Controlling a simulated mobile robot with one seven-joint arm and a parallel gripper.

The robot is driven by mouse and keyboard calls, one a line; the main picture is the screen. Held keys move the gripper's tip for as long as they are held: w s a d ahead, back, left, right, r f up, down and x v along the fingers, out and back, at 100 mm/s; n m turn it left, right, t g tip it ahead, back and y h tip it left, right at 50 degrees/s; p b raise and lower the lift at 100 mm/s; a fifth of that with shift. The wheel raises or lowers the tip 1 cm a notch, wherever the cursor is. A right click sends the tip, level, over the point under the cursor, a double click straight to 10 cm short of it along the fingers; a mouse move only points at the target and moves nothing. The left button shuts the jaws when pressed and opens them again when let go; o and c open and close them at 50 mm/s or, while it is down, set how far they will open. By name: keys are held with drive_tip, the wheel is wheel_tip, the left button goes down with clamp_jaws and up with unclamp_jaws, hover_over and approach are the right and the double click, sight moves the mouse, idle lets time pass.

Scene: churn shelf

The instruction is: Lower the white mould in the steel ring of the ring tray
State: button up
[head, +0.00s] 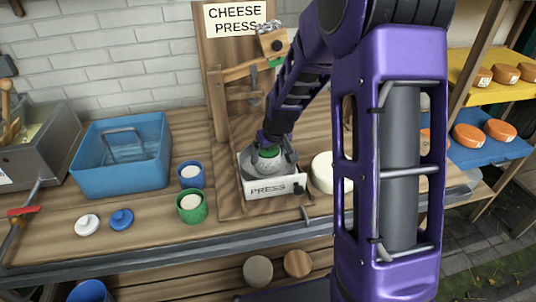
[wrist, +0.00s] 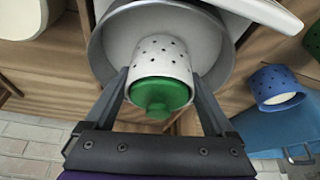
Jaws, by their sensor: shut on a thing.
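The white mould (wrist: 163,55), dotted with small holes and topped by a green lid (wrist: 160,94), is between my gripper's fingers (wrist: 163,78). My gripper (head: 270,148) is shut on it over the white tray marked PRESS (head: 271,188). In the wrist view the steel ring (wrist: 108,60) surrounds the mould's outline. In the head view the ring (head: 252,167) shows as a grey rim beside the mould (head: 268,164). The mould's lower end is hidden, so I cannot tell whether it touches the ring's floor.
The wooden cheese press (head: 219,110) rises behind the tray. A white round (head: 322,172) stands close on the right. Blue (head: 191,176) and green (head: 191,207) pots stand left, with a blue bin (head: 120,160) beyond. Bare bench lies between the pots and small lids.

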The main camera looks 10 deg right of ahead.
drive_tip(key=shift+f+b, duration=0.35)
drive_tip(key=shift+f, duration=0.1)
drive_tip(key=o, duration=1)
